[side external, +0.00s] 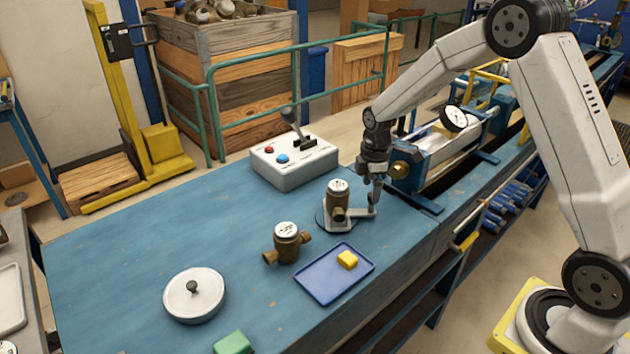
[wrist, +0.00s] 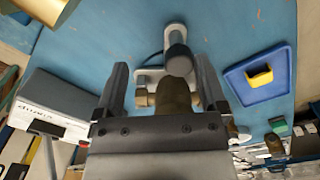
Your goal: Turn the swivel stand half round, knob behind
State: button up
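The swivel stand (side external: 357,214) is a pale plate on a dark disc on the blue bench, with a brass meter (side external: 338,199) upright on it. Its arm points right in the side view and ends in a dark grey knob (side external: 372,209). My gripper (side external: 375,198) points down at the knob end, close to it. In the wrist view, the fingers of my gripper (wrist: 163,68) are apart, with the knob (wrist: 180,58) showing between their tips, nearer the right one. I see no finger touching it. The stand's plate (wrist: 173,28) is partly hidden by the knob and meter.
Another brass meter (side external: 286,243) stands left of the stand. A blue tray (side external: 322,289) holds a yellow block (side external: 347,260). A grey control box (side external: 293,163) is behind, and a blue test rig (side external: 435,160) to the right. A white lidded dish (side external: 194,302) sits at front left.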

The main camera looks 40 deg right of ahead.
jog(key=shift+w+d, duration=0.1)
jog(key=shift+w, duration=0.05)
jog(key=shift+w+d, duration=0.2)
jog(key=shift+w, duration=0.45)
jog(key=shift+w+d, duration=0.15)
jog(key=shift+w, duration=0.35)
jog(key=shift+o, duration=0.6)
jog(key=shift+r, duration=0.1)
